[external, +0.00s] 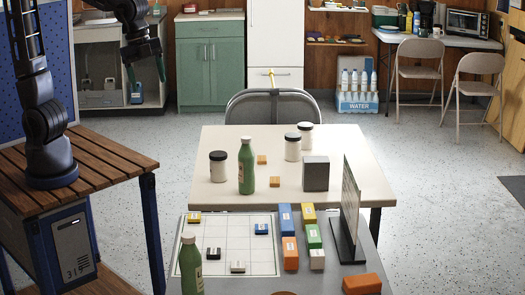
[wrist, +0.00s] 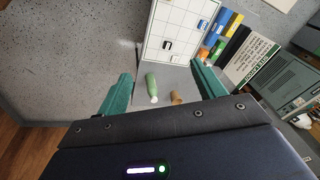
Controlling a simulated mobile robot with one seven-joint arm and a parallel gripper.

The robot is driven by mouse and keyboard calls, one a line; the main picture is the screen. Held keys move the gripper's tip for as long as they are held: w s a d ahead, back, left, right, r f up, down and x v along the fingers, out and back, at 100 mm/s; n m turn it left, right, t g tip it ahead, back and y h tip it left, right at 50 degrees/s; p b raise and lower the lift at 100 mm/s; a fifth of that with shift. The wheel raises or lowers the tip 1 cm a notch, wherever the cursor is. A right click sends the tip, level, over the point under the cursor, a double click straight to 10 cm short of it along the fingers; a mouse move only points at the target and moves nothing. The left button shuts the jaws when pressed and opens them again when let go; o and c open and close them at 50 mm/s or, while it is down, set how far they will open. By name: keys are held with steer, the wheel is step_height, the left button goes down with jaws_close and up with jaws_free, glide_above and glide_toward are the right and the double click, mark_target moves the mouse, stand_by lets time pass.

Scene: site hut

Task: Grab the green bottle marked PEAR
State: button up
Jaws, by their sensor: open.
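Two green bottles with white caps show in the external view. One green bottle (external: 246,168) stands on the far white table among jars. The other green bottle (external: 191,268) is on the near grey table, at the front edge of the grid board, cut off by the picture's bottom. Both have a pale label, too small to read. In the wrist view a green bottle (wrist: 151,84) shows beyond my fingers, beside the grid board; its label is not readable. My gripper (external: 147,78) is raised at the upper left, away from both tables. Its teal fingers are apart and empty in the wrist view (wrist: 162,86).
The grid board (external: 225,262) holds small labelled blocks. Coloured blocks (external: 290,252) and an upright sign (external: 347,215) stand to its right. White jars with dark lids (external: 218,168) and a grey box (external: 316,174) are on the white table (external: 350,150). A folding chair (external: 270,103) stands behind.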

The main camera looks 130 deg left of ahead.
steer(key=w+a+f+m, duration=0.1)
steer(key=w+a+f, duration=0.2)
steer(key=a, duration=0.6)
steer(key=m+g+h, duration=0.1)
steer(key=m+g, duration=0.1)
steer(key=m, duration=0.1)
glide_toward(246, 137)
steer(key=shift+w+d+f, duration=0.15)
steer(key=shift+w+f, duration=0.1)
steer(key=shift+w, duration=0.15)
steer(key=shift+s+a+f, duration=0.15)
steer(key=shift+a+f, duration=0.15)
steer(key=shift+f, duration=0.15)
steer(key=f, duration=1)
steer(key=shift+d+f, duration=0.15)
steer(key=shift+d, duration=0.1)
steer(key=c, duration=1.3)
